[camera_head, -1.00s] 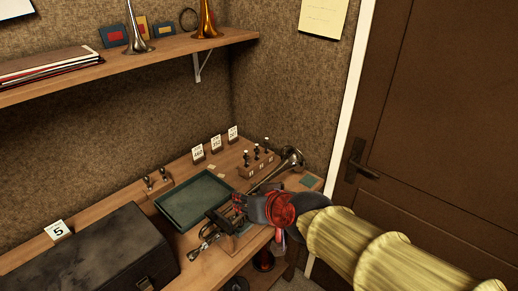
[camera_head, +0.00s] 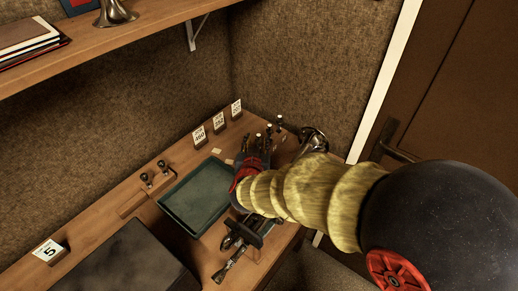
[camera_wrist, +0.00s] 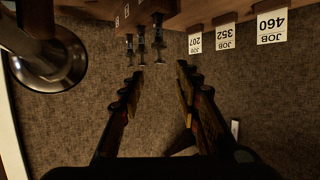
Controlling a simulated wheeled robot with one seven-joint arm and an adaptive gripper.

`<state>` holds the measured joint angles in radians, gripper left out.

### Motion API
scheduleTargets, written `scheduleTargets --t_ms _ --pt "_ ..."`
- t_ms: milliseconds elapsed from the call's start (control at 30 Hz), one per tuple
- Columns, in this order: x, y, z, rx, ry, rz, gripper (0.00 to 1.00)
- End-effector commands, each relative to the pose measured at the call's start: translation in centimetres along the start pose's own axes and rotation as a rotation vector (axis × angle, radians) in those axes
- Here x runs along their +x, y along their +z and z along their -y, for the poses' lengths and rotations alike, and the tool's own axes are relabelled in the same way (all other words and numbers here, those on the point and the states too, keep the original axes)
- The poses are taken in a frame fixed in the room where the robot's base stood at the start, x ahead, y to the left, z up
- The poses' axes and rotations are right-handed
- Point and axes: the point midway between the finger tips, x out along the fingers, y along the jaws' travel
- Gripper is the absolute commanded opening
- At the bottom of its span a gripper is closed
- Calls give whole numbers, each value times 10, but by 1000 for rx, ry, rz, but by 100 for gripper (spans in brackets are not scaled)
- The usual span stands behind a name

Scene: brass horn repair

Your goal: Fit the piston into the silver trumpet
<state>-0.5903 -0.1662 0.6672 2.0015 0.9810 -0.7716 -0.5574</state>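Several dark pistons with pale tops stand in a wooden block at the back right; one piston (camera_head: 279,121) shows above my arm. In the wrist view the pistons (camera_wrist: 158,40) and part of their block (camera_wrist: 150,8) appear ahead of my fingers. My gripper (camera_wrist: 158,75) is open, its two fingers spread and empty, with the pistons beyond the tips. In the head view my gripper (camera_head: 255,158) is partly hidden by my arm. The silver trumpet's bell (camera_head: 313,138) shows right of the pistons, and at upper left in the wrist view (camera_wrist: 48,65).
A green tray (camera_head: 197,203) lies left of my gripper. Job cards (camera_head: 219,122) line the back. A small block with two knobs (camera_head: 135,203) and a dark case (camera_head: 120,262) are at left. A shelf (camera_head: 120,35) hangs above.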

Motion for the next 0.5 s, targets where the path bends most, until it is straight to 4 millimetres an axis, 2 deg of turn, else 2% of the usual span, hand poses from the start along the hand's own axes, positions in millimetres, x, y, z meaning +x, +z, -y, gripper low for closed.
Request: scheduleTargets --t_ms 33,100,200,500 --pt "5 14 0 -3 0 1 33" --pt "9 24 0 -1 0 1 33" --pt "23 20 0 2 0 -2 33" --pt "46 19 0 2 0 -2 33"
